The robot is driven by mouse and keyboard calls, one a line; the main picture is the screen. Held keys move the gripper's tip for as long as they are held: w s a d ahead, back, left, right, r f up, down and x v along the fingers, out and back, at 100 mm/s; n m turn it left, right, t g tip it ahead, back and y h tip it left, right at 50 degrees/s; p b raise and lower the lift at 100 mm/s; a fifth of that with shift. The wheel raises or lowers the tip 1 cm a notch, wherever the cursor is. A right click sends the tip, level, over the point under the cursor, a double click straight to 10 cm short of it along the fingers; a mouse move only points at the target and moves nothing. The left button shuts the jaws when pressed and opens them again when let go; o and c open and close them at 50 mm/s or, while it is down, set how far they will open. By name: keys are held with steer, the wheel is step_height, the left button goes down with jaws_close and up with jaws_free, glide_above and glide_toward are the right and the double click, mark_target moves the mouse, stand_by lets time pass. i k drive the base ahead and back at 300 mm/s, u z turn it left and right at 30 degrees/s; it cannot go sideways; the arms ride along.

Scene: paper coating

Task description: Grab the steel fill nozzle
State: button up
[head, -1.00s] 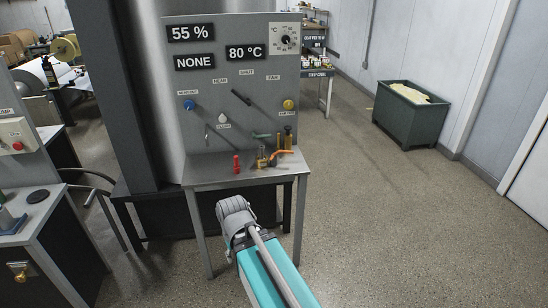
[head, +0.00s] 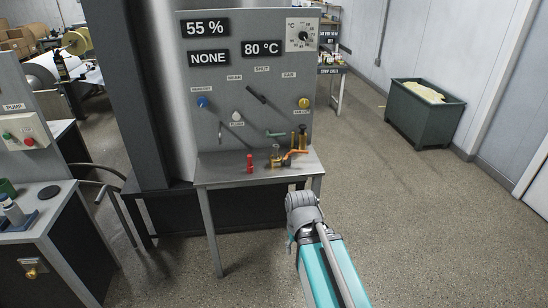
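I cannot pick out a steel fill nozzle for certain. A small thin silvery piece (head: 219,135) hangs low on the left of the grey control panel (head: 225,75), too small to identify. A brass fitting with an orange handle (head: 294,155) sits on the steel shelf (head: 215,172) below the panel. A small red item (head: 249,163) stands to its left. My teal and grey arm reaches up from the bottom, in front of the shelf's right side. My gripper's fingers do not show.
A bench at left holds a blue tray (head: 20,222) with small containers. A pump switch box (head: 22,135) is above it. A curved black rail (head: 95,180) lies between bench and shelf. A green bin (head: 420,115) stands at back right. The floor at right is clear.

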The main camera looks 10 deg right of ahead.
mark_target(275, 146)
steer(key=z, duration=0.1)
steer(key=i, duration=1)
steer(key=u, duration=0.05)
